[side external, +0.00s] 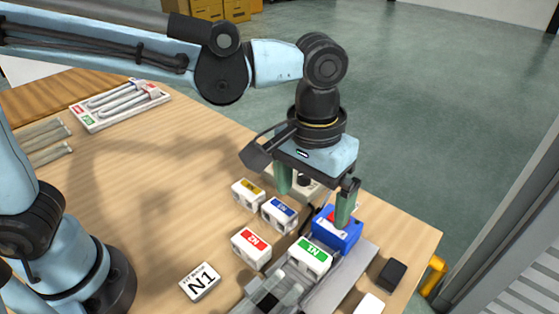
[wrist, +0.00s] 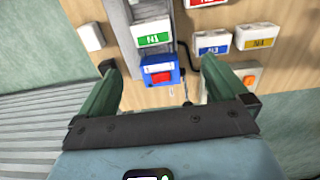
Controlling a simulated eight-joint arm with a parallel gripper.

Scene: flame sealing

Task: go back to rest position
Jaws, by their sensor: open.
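My gripper (side external: 313,208) is open and empty, pointing down above the right part of the table. Its green fingers stand apart over a blue block with a red top (side external: 337,240). In the wrist view this blue block (wrist: 160,70) shows between the fingers (wrist: 160,78). One finger partly hides the block in the side view; I cannot tell whether it touches. A white box with a green N1 label (side external: 310,256) sits beside the blue block; it also shows in the wrist view (wrist: 152,32).
Boxes with red (side external: 251,248), blue (side external: 280,214) and yellow (side external: 248,194) labels stand left of my gripper. A tray of tubes (side external: 120,105) is at the back left. The middle of the table (side external: 165,190) is clear.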

